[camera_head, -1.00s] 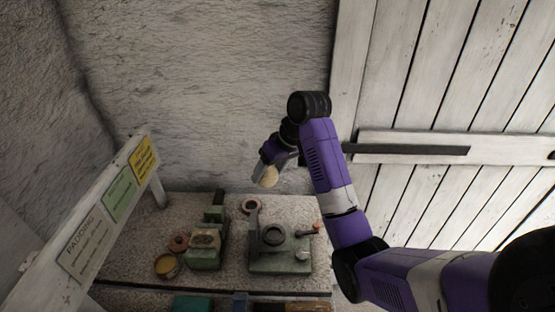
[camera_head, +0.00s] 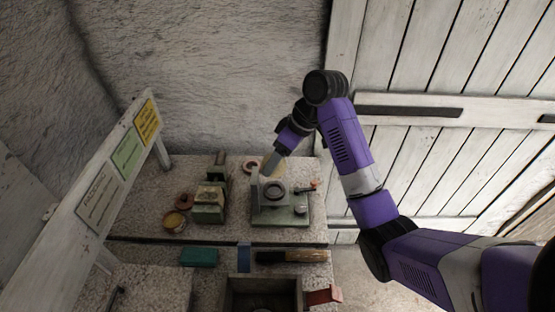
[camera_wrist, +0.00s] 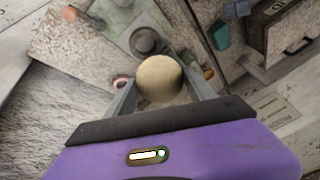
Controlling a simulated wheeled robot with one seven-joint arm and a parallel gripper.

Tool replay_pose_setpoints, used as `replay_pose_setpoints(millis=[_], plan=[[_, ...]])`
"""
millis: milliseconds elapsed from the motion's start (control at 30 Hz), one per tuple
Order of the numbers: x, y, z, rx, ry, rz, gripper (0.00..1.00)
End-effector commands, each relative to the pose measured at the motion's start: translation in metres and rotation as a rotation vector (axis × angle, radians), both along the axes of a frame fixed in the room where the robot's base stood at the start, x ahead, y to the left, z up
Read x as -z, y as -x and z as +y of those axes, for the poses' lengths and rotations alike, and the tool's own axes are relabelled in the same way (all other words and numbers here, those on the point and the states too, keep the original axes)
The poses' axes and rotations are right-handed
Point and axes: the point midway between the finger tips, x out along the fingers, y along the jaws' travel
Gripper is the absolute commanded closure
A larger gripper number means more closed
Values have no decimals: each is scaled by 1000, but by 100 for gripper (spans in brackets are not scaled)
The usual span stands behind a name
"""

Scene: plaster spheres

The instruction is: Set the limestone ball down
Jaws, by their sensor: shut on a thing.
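The limestone ball (camera_wrist: 160,78) is pale tan and round. In the wrist view it sits between the two grey fingers of my gripper (camera_wrist: 160,90), which are shut on it. In the head view my gripper (camera_head: 271,162) hangs above the back of the speckled bench, and the ball (camera_head: 279,170) is mostly hidden by the fingers. Just in front of and below it stands a green-based metal fixture (camera_head: 293,221) with a round grey ring on top. I cannot tell the exact height of the ball over the bench or fixture.
A pinkish ring (camera_head: 250,167) lies behind. A teal block (camera_head: 199,258) and open box (camera_head: 262,284) are nearer. A signboard (camera_head: 97,208) borders the left.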

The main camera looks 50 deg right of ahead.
Motion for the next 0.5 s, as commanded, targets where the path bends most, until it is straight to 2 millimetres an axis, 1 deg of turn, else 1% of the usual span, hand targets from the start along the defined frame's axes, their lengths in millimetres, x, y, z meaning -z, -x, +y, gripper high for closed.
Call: replay_pose_setpoints(millis=[133,267,500], plan=[[0,0,0,1,-2,-2,100],[8,0,0,2,-2,0,100],[31,0,0,1,-1,0,100]])
